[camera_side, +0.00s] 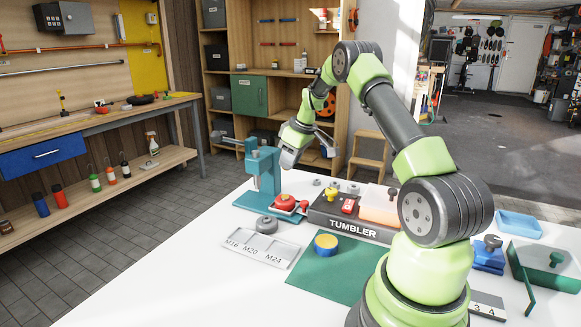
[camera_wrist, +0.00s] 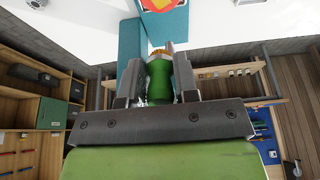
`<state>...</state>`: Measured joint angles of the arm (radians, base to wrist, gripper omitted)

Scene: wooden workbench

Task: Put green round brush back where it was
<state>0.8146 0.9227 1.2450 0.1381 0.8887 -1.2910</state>
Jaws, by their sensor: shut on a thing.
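The green round brush (camera_wrist: 158,82) shows in the wrist view as a green handle with an orange-yellow end. My gripper (camera_wrist: 158,75) is shut on it, one finger on each side. In the side view my gripper (camera_side: 290,153) is raised above the bench, close to the teal press (camera_side: 262,180). I cannot make out the brush in the side view. The place where it stood before cannot be told from these frames.
The tumbler box (camera_side: 345,226) stands right of the press. A sorting tray (camera_side: 258,248) and green mat (camera_side: 322,272) with a blue-yellow round piece (camera_side: 326,243) lie in front. A blue tray (camera_side: 519,224) and green box (camera_side: 548,262) stand at right. White tabletop is free front left.

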